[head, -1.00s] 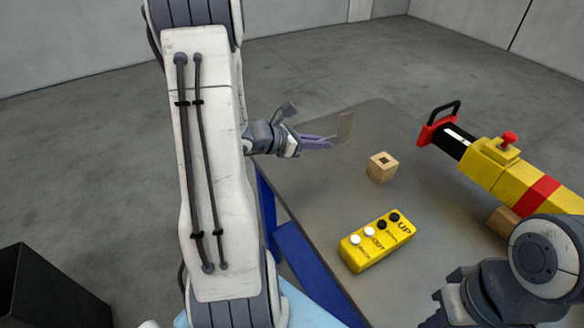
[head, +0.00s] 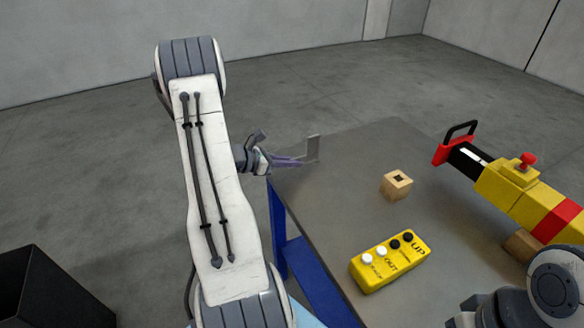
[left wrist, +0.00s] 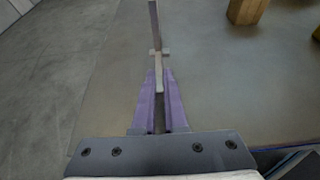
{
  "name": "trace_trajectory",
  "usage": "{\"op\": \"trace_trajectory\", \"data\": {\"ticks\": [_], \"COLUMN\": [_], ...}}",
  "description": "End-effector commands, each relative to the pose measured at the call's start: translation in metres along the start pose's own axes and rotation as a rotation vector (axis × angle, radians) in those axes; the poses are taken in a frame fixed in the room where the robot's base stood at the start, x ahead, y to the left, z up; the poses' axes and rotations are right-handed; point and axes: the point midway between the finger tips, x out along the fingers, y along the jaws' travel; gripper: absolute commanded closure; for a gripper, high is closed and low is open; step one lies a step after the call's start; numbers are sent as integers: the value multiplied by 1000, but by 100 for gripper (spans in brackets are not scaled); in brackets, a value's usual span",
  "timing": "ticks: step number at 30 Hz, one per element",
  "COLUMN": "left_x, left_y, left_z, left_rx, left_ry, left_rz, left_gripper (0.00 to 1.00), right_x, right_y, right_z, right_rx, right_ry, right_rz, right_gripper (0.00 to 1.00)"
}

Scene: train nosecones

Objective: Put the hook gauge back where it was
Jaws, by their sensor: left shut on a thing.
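The hook gauge (head: 313,148) is a thin, flat grey piece. It stands up from the jaws of my left gripper (head: 300,161), over the table's left far corner. In the left wrist view the gauge (left wrist: 154,30) shows as a narrow upright strip with a short crossbar, and the purple fingers of the left gripper (left wrist: 159,80) are closed on its lower end.
A yellow button box (head: 390,262) lies near the table's front left. A yellow, black and red device (head: 510,190) with a handle lies at the right on a wooden support (head: 522,244). The grey table (head: 345,205) is bare around the block. A black bin (head: 50,290) stands bottom left.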

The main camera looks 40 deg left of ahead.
Motion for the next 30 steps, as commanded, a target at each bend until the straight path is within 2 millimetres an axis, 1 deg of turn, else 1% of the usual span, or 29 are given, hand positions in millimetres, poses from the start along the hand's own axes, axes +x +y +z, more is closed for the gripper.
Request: {"op": "trace_trajectory", "data": {"ticks": [1,4,13,17,18,19,20,30], "left_x": [4,8,10,11,11,11,10,9], "left_y": [-1,-1,-1,-1,-1,-1,-1,-1], "left_z": [-9,-18,-21,-25,-23,-23,-23,-20], "left_rx": [-5,-2,1,0,1,0,0,1], "left_ry": [0,0,0,0,0,0,0,0], "left_rz": [-2,-2,-1,-1,-1,-1,-1,-1], "left_gripper": [100,100,100,100,75,64,60,60], "right_x": [1,1,1,5,4,3,3,1], "right_y": [0,0,0,0,0,0,0,0], "right_z": [0,0,0,0,0,0,0,0], "right_rx": [0,0,0,0,0,0,0,0], "right_ry": [0,0,0,0,0,0,0,0], "right_rz": [0,0,0,0,0,0,0,0], "right_gripper": [100,100,100,100,100,100,100,100]}}
